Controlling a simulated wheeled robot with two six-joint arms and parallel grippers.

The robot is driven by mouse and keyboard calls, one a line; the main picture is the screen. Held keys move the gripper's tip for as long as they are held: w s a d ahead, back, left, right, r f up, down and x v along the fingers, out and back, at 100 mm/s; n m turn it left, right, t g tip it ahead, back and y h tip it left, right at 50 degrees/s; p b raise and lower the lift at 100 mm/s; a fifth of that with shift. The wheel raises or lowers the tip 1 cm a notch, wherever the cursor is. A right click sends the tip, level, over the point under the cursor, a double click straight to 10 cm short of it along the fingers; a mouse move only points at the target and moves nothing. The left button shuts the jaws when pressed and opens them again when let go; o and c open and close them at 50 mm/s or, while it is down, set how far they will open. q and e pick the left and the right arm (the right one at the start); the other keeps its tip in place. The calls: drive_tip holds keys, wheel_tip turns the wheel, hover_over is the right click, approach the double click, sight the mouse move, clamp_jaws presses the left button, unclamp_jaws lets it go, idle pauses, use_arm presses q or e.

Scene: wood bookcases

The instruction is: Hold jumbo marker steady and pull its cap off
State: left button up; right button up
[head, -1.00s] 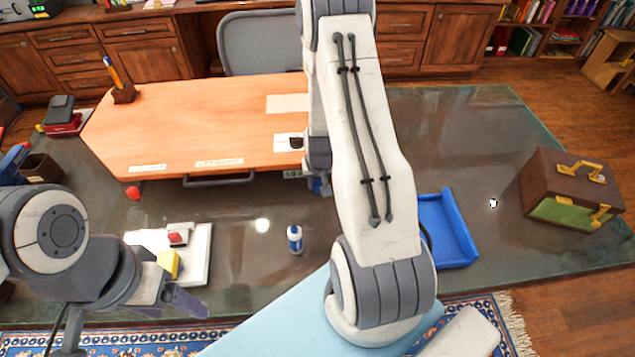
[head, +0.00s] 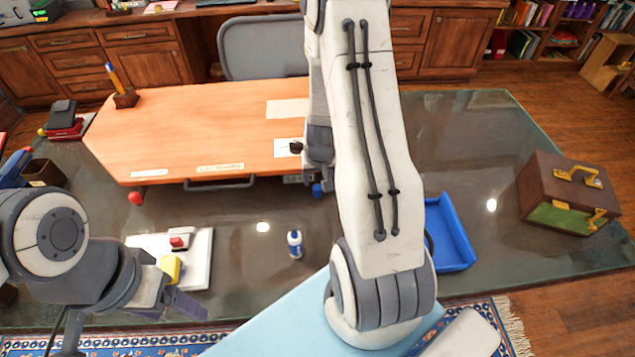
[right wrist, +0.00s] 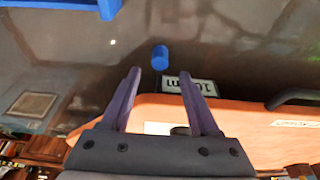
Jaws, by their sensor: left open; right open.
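A blue cylinder (right wrist: 160,57), which looks like the marker, shows in the right wrist view just beyond and between the fingertips of my right gripper (right wrist: 161,74). That gripper is open, and nothing is held in it. In the head view only a small blue part (head: 317,190) of the cylinder shows beside my right arm, near the orange desk's front edge. I cannot make out a separate cap. My right fingertips are hidden in the head view. My left gripper (head: 178,302) is open and empty at the lower left, well away from the cylinder.
A small white and blue bottle (head: 295,244) stands on the dark glossy surface. A white board (head: 200,272) with a red and a yellow block lies by my left gripper. A blue tray (head: 460,242) and a brown case (head: 541,192) are at right.

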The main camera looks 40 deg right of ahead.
drive_tip(key=d+p+v, duration=0.1)
drive_tip(key=p+v, duration=0.2)
drive_tip(key=v, duration=0.3)
drive_tip(key=a+r+n+y, duration=0.1)
drive_tip(key=a+r+n, duration=0.3)
drive_tip(key=a, duration=0.6)
drive_tip(key=a+r+n+y, duration=0.2)
drive_tip(key=a+r, duration=0.3)
drive_tip(key=a, duration=0.5)
drive_tip(key=s+a+r+n+g, duration=0.1)
drive_tip(key=s+a+r+n, duration=0.2)
drive_tip(key=s, duration=0.6)
drive_tip(key=s+a+r+n+g, duration=0.1)
drive_tip(key=s+a+r+n, duration=0.3)
drive_tip(key=s+a, duration=0.3)
drive_tip(key=shift+s+r+g, duration=0.4)
drive_tip(key=shift+s+r, duration=0.4)
drive_tip(key=shift+s, duration=0.45)
drive_tip(key=shift+a, duration=0.15)
